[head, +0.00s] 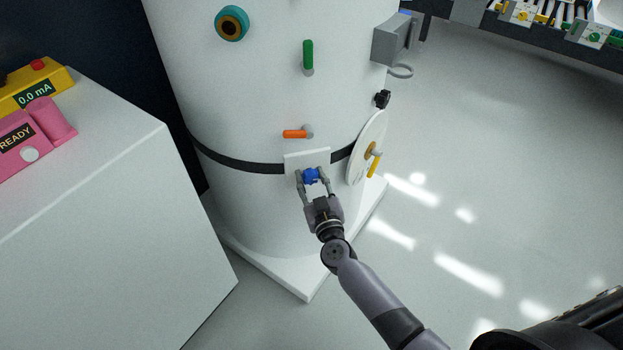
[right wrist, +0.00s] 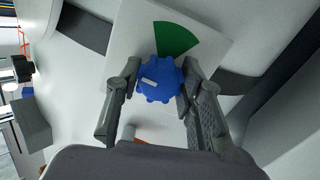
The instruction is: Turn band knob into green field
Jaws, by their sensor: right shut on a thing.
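The blue band knob (head: 310,175) sits on a white square plate (head: 292,161) at the black band around the white tank. My right gripper (head: 312,177) is shut on the knob. In the right wrist view its two fingers (right wrist: 159,84) stand on either side of the lobed knob (right wrist: 166,90). The knob's white mark (right wrist: 149,81) lies on its left side in that view. The green field (right wrist: 176,38) is a wedge on the plate above the knob, and the mark does not point into it. My left gripper is not in view.
Above the knob, the tank (head: 240,90) bears an orange handle (head: 295,134) and a green handle (head: 308,53). A round white dial with a yellow handle (head: 374,165) is to the right. A white cabinet (head: 110,220) stands left. The floor at right is clear.

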